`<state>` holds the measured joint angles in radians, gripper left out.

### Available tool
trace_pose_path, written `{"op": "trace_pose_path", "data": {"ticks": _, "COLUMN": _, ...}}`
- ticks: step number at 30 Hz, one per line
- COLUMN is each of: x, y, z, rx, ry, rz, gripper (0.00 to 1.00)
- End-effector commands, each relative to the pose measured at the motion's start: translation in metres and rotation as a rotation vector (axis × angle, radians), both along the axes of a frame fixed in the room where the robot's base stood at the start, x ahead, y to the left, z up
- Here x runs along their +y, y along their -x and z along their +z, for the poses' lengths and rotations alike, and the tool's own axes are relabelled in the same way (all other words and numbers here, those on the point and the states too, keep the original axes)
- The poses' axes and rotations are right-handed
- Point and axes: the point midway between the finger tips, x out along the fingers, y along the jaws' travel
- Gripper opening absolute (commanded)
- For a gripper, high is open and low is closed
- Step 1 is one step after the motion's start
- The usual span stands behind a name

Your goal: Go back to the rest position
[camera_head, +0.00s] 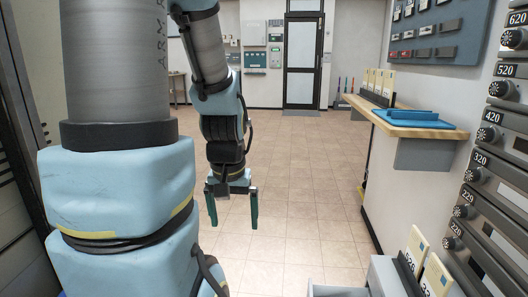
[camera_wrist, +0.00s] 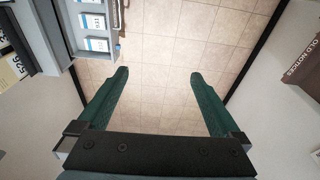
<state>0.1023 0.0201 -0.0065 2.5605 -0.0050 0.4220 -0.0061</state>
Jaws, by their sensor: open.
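My gripper (camera_head: 232,208) hangs at the end of my arm, fingers pointing down, above the tiled floor left of the wall shelf. Its two green fingers are spread wide apart with nothing between them. In the wrist view my gripper (camera_wrist: 158,85) is also open and empty, with only bare floor tiles (camera_wrist: 160,45) showing between the fingers. The upper part of my arm fills the left of the head view and hides what lies behind it.
A wooden shelf (camera_head: 450,134) with a blue tray (camera_head: 412,117) juts from the right wall. Numbered mailboxes (camera_head: 472,196) line the right edge. A grey holder with cards (camera_head: 418,250) stands at lower right. A dark-framed door (camera_head: 302,65) is at the back. The middle floor is clear.

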Motion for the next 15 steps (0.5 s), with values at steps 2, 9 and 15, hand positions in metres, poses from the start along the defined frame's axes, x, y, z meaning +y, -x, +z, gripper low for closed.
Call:
{"op": "trace_pose_path", "data": {"ticks": 2, "x": 0.0, "y": 0.0, "z": 0.045, "rx": 0.0, "ry": 0.0, "rz": 0.0, "gripper": 1.0}}
{"op": "trace_pose_path", "data": {"ticks": 9, "x": 0.0, "y": 0.0, "z": 0.115, "rx": 0.0, "ry": 0.0, "rz": -0.001, "gripper": 1.0}}
{"op": "trace_pose_path", "data": {"ticks": 15, "x": 0.0, "y": 0.0, "z": 0.146, "rx": 0.0, "ry": 0.0, "rz": -0.001, "gripper": 1.0}}
